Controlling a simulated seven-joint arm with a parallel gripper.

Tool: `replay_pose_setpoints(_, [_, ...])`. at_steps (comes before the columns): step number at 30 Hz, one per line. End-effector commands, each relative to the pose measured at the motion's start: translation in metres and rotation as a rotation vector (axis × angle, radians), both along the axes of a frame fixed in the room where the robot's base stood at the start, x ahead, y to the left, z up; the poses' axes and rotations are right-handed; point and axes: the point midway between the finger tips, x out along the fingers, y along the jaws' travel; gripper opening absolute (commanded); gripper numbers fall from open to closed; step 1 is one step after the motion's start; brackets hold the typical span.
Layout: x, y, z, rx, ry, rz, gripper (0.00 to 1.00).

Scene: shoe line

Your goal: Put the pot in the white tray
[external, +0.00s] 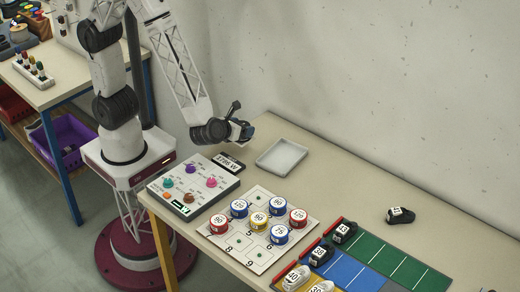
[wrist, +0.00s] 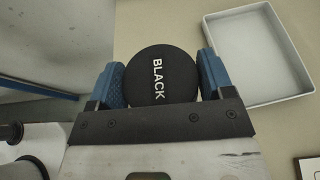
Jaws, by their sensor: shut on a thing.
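The pot (wrist: 150,80) shows in the wrist view as a round black lid marked "BLACK". My gripper (wrist: 162,72) is shut on it, with a blue finger pad on each side. The white tray (wrist: 257,52) lies to the right of the pot in the wrist view and looks empty. In the external view my gripper (external: 243,131) is above the back of the bench, left of and above the white tray (external: 282,156). The pot cannot be made out clearly in the external view.
A control box (external: 192,186) with coloured knobs and a small display (external: 228,163) stand near the tray. A numbered board (external: 215,238) holds several round tins. Shoes stand on a coloured mat (external: 385,257); one black shoe (external: 400,215) lies apart. A wall (external: 390,100) rises behind the bench.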

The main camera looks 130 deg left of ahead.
Motion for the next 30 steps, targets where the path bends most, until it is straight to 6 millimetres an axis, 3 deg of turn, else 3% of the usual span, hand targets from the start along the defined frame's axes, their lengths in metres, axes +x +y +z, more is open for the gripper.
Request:
replay_pose_setpoints(17, [0.002, 0.001, 0.0, 0.001, 0.0, 0.002, 0.23])
replay_pose_setpoints(30, [0.047, 0.021, -0.005, 0.001, -0.001, 0.003, 0.23])
